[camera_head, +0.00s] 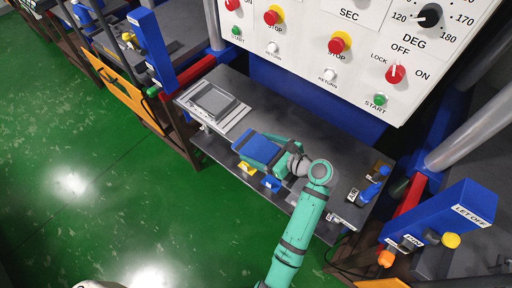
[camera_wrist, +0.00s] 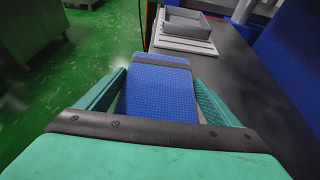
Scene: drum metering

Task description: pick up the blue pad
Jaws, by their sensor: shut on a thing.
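I cannot tell whether the pad touches the bench top.
A grey tray (camera_head: 213,103) sits on a light plate at the bench's left end. A yellow item (camera_head: 247,168) and a small blue item (camera_head: 271,183) are at the front edge. A control panel (camera_head: 350,50) hangs behind. Blue bottle-like items (camera_head: 371,191) stand at the right.

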